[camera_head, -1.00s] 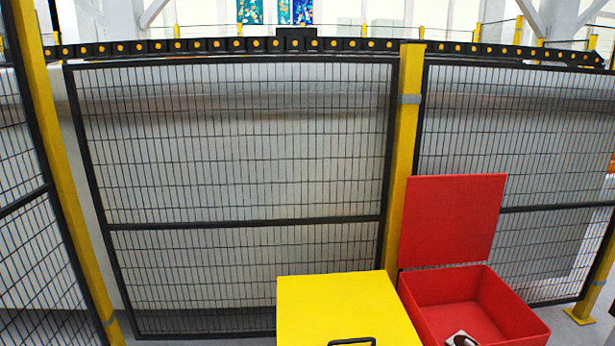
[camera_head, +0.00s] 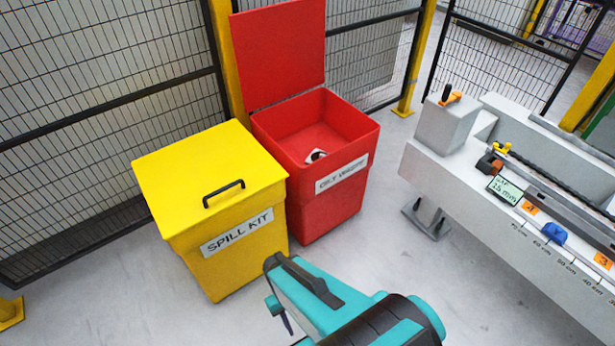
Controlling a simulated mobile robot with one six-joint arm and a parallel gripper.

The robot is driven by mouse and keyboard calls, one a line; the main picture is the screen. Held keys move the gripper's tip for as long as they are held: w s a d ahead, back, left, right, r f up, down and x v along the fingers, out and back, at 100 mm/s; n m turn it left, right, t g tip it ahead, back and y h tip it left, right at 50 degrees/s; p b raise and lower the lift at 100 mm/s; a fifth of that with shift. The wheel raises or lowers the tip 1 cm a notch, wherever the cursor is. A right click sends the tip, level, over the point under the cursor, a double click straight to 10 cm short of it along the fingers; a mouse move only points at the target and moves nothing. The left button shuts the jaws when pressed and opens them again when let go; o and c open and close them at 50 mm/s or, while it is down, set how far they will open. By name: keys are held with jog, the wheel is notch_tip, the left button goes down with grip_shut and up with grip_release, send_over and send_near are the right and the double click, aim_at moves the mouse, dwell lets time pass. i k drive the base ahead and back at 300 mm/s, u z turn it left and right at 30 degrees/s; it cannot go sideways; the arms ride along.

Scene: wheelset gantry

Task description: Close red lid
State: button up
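The red lid (camera_head: 280,52) stands open and upright at the back edge of the red bin (camera_head: 338,190), which is labelled "OILY WASTE". The bin's inside shows, with a small white and dark item (camera_head: 316,155) in it. My teal and black arm reaches in from the bottom of the picture. Its front end, where my gripper (camera_head: 284,300) seems to be, is in front of the yellow bin and apart from the red bin and lid. I cannot make out the fingers clearly or tell whether they are open or shut.
A yellow bin (camera_head: 228,222) labelled "SPILL KIT", with its lid shut, stands left of the red bin. Mesh fencing (camera_head: 110,95) with yellow posts runs behind both. A grey machine bench (camera_head: 450,165) stands on the right. Bare floor (camera_head: 385,215) lies between it and the red bin.

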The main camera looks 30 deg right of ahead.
aim_at(279, 49)
jog(key=k, duration=1.35)
jog(key=z, duration=0.65)
jog(key=i, duration=1.8)
jog(key=u, duration=0.2)
